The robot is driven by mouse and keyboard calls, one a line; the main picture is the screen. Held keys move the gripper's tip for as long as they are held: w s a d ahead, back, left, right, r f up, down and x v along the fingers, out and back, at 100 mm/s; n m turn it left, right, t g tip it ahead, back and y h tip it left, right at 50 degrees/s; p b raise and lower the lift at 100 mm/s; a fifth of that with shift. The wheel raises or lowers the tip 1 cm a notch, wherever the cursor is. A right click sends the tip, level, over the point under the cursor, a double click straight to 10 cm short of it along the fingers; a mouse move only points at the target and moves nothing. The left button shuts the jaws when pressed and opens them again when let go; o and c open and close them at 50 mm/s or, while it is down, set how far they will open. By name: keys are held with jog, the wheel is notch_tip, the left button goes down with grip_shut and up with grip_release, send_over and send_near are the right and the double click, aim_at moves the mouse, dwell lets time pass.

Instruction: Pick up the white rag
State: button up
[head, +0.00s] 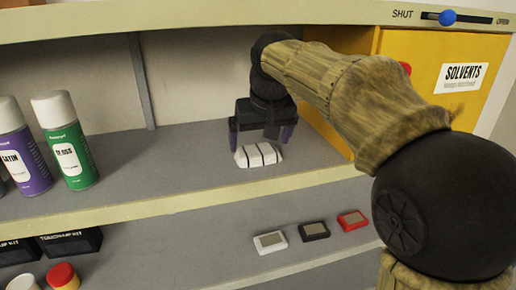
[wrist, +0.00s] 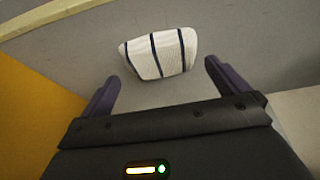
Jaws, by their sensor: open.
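The white rag (head: 258,155) lies on the grey upper shelf, a low folded shape with dark stripes. It also shows in the wrist view (wrist: 158,54), beyond the fingertips near the top middle. My gripper (head: 262,139) is above and just behind the rag in the head view, pointing down. In the wrist view my gripper (wrist: 163,83) is open, with its two purple fingers apart and nothing between them. The rag sits ahead of the gap, roughly centred and narrower than it. No contact between fingers and rag is visible.
A yellow solvents cabinet (head: 428,55) stands close to the right of my gripper. Green (head: 68,150) and purple (head: 24,158) spray cans stand at the left. The shelf's front edge (head: 190,203) runs below the rag. White, black and red blocks lie on the lower shelf (head: 190,255).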

aim_at(257, 148)
jog(key=shift+w+x, duration=0.2)
jog(key=shift+x, duration=1.4)
jog(key=shift+w+a+r, duration=0.1)
jog(key=c, duration=0.6)
jog(key=shift+r, duration=0.15)
